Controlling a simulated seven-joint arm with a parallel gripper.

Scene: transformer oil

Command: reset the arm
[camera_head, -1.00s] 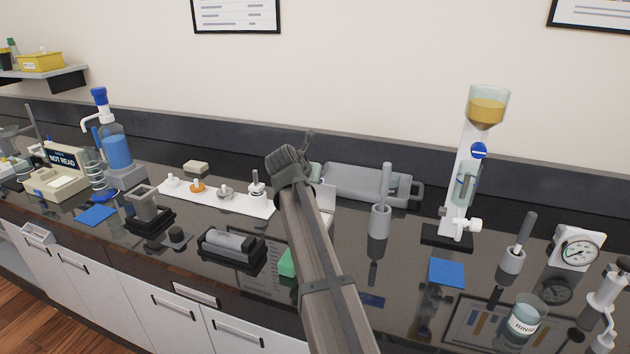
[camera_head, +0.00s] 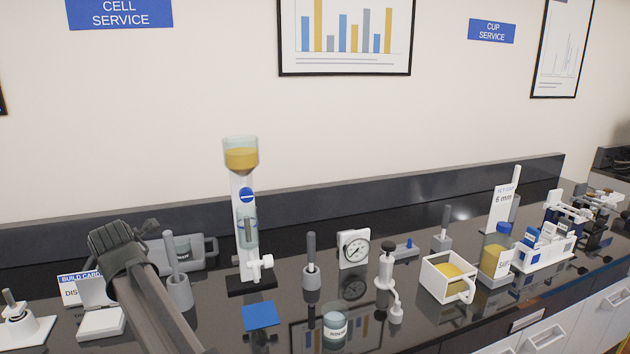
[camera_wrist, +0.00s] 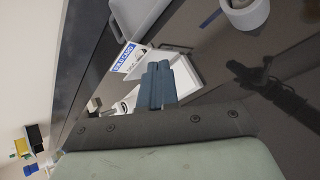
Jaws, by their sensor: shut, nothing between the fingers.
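My gripper shows in the head view (camera_head: 150,226) at the lower left, raised above the black bench, with my arm running down to the bottom edge. In the wrist view its two blue-grey fingers (camera_wrist: 156,86) are together, with nothing held between them. Beyond the fingers in that view are a white open case (camera_wrist: 178,72) and a card marked "BUILD CARD" (camera_wrist: 126,58). The gripper appears apart from them. The shadow of my arm and gripper (camera_wrist: 275,90) falls on the bench at the right of the wrist view.
A grey tray (camera_head: 200,250) and a grey holder with a rod (camera_head: 180,290) stand just right of my gripper. A column with an amber-filled funnel (camera_head: 241,155) stands further right. A gauge (camera_head: 353,249), a beaker (camera_head: 335,328) and a white mug (camera_head: 447,277) follow.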

